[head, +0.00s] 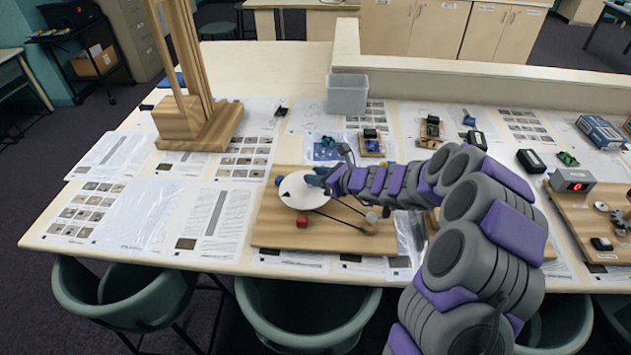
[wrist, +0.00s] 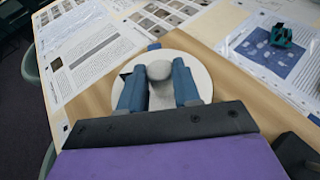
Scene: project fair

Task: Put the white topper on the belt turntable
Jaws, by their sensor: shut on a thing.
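The belt turntable is a wooden board (head: 275,235) with a round white disc (head: 296,196), a dark belt and a small grey pulley (head: 372,218), in the middle of the table in the head view. My gripper (head: 312,180) is over the disc. In the wrist view its blue fingers (wrist: 160,88) are shut on the pale, round-headed white topper (wrist: 160,71), with the white disc (wrist: 204,76) behind and below. In the head view I cannot make out the topper against the disc. I cannot tell whether the topper touches the disc.
A tall wooden stand (head: 200,125) is at the left and a clear grey bin (head: 347,94) behind. Papers and small electronic boards cover much of the table. Green chairs (head: 305,320) line the front edge.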

